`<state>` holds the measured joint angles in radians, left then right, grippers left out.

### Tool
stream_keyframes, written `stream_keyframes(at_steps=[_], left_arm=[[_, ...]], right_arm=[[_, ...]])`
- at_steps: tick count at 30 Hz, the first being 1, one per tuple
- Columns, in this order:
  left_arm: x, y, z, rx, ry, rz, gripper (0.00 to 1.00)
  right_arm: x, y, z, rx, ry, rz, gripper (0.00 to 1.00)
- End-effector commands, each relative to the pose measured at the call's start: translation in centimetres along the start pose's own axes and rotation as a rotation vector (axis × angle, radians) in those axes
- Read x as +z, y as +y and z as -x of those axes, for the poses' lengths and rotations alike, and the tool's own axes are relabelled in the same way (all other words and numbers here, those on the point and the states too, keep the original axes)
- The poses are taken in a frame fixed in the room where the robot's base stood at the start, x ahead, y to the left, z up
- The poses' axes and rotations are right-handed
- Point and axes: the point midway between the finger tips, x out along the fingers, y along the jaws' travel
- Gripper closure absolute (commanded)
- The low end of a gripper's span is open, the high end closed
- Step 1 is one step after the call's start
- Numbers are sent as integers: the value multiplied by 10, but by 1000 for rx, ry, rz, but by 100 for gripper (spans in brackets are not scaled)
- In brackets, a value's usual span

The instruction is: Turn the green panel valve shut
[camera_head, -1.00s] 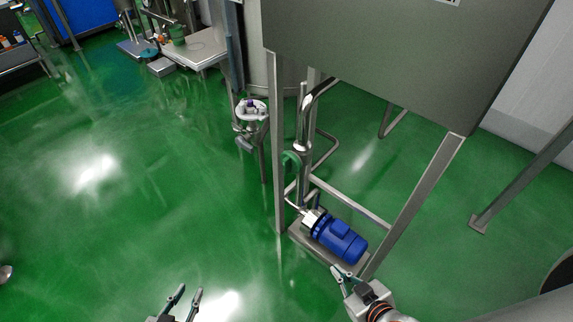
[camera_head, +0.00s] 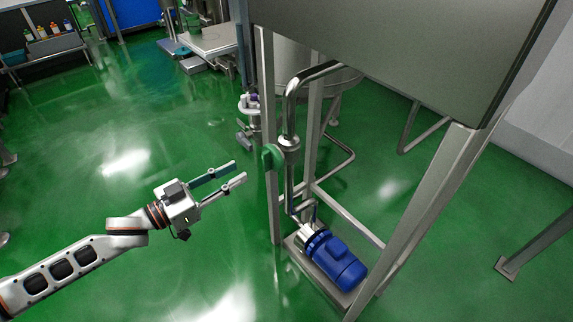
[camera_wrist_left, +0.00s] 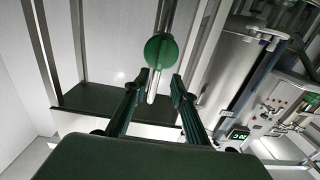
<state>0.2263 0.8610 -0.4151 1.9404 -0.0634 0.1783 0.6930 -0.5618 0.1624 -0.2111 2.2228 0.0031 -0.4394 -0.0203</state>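The green panel valve (camera_head: 271,157) is a small round green handwheel on the steel pipe, beside a frame leg. In the left wrist view the green valve (camera_wrist_left: 160,51) shows as a disc just beyond the fingertips, centred between them. My left gripper (camera_head: 239,172) is open and empty, its fingers pointing right toward the valve with a gap left between. Its two fingers also show spread in the left wrist view (camera_wrist_left: 160,77). My right gripper is not in the head view.
A steel frame leg (camera_head: 268,120) stands right by the valve. A blue motor pump (camera_head: 334,262) sits low on a base plate inside the frame. A large grey panel (camera_head: 385,50) hangs above. The green floor (camera_head: 110,190) at left is open.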

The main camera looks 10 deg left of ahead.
Motion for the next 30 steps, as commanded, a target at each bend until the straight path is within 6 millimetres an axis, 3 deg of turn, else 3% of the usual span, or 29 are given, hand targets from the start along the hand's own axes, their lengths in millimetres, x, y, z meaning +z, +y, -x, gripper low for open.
stream_keyframes(at_steps=[8,21,30], left_arm=[[-3,-3,-15,9,6,2,74],[-2,-2,-68,9,5,2,74],[-2,-2,-79,8,3,1,74]], right_arm=[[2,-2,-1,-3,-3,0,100],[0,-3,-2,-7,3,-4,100],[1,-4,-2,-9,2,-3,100]])
